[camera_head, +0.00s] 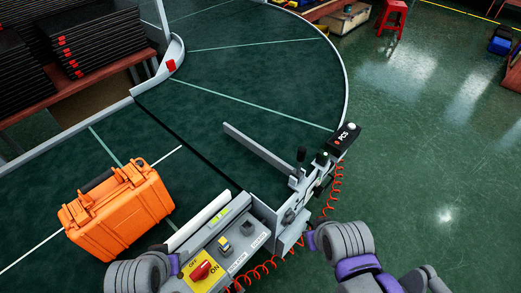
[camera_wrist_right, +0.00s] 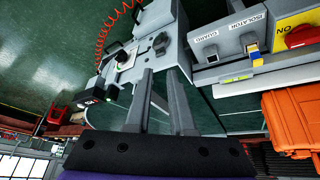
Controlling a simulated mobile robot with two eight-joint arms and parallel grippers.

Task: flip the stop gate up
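The long grey bar (camera_head: 262,150), which looks like the stop gate, reaches over the dark green belt from the right rail. A black-knobbed lever (camera_head: 300,155) stands at its rail end. I cannot tell the gate's exact tilt. My right gripper (camera_wrist_right: 162,72) has its two grey fingers apart with nothing visible between them. It points at a grey housing with a dark knob (camera_wrist_right: 160,42); contact is unclear. In the head view my right wrist hides its fingers. My left wrist is at the bottom left, beside the control panel (camera_head: 238,250); its fingers are hidden.
An orange case (camera_head: 118,208) sits on the belt at left; it also shows in the right wrist view (camera_wrist_right: 290,120). The panel carries a red rotary switch (camera_head: 201,270). A PCS box (camera_head: 345,138) and red coiled hose (camera_head: 330,190) are along the rail. The far belt is clear.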

